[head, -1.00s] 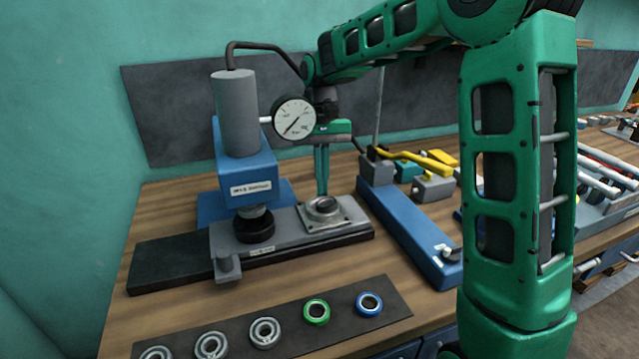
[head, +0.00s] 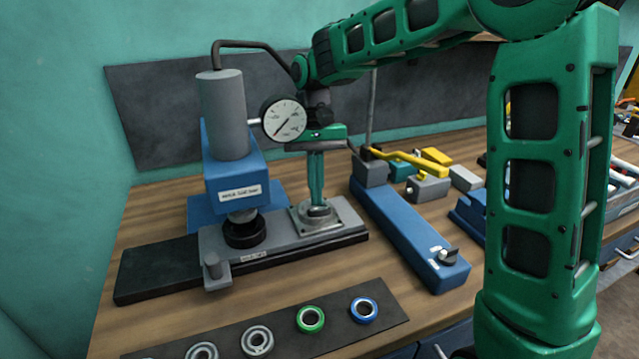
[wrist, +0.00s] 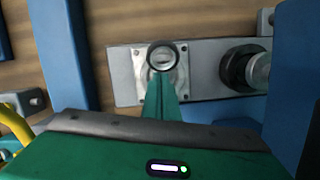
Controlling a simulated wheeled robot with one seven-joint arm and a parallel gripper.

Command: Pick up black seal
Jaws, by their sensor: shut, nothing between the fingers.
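A black ring, which looks like the black seal (wrist: 162,56), sits on the square metal plate (wrist: 140,66) of the press bed in the wrist view. A pale metal centre shows inside it. In the head view the plate (head: 333,226) is plain, but my gripper largely hides the ring. My gripper (head: 318,208) points straight down with its green fingers shut and empty. In the wrist view the fingertips (wrist: 162,76) overlap the ring's near edge. I cannot tell whether they touch it.
A blue press with a grey cylinder (head: 222,115) and a dial gauge (head: 284,119) stands close left of my gripper. A blue fixture with a yellow lever (head: 412,163) is to the right. Green (head: 310,319), blue (head: 364,310) and grey rings lie on a dark mat in front.

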